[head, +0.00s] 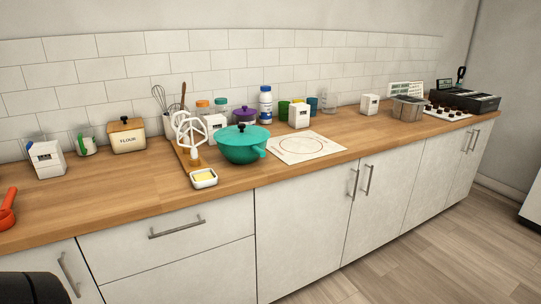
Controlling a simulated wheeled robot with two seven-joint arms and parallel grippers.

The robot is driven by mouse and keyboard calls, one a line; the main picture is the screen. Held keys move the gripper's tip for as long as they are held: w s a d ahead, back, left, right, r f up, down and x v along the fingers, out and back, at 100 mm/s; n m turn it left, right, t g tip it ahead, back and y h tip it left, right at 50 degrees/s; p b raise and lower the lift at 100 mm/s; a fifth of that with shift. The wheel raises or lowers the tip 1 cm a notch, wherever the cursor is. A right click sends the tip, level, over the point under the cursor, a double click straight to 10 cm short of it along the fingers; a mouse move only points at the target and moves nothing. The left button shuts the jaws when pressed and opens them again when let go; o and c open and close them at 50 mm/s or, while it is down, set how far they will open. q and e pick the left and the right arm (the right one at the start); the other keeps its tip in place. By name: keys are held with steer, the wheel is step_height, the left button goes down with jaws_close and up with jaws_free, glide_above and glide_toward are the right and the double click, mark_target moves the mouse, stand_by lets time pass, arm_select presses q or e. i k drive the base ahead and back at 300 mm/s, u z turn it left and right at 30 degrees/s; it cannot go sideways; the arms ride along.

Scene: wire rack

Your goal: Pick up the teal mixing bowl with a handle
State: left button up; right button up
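The teal mixing bowl (241,152) stands upright on the wooden counter, left of the middle of the head view. A short teal handle sticks out at its right side, toward the front. A flat teal top with a small dark knob covers it, so its inside is hidden. Neither of my grippers is in view, and nothing holds the bowl.
A white dish with yellow content (204,178) sits close in front-left of the bowl. A white whisk-like stand (187,133) is at its left, a purple-lidded pot (244,115) behind. A pale mat (306,147) lies to its right. Bare counter (110,195) extends front-left.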

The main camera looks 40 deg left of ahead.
mark_target(239, 154)
steer(key=z, duration=0.3)
steer(key=i, duration=1.35)
steer(key=u, duration=0.05)
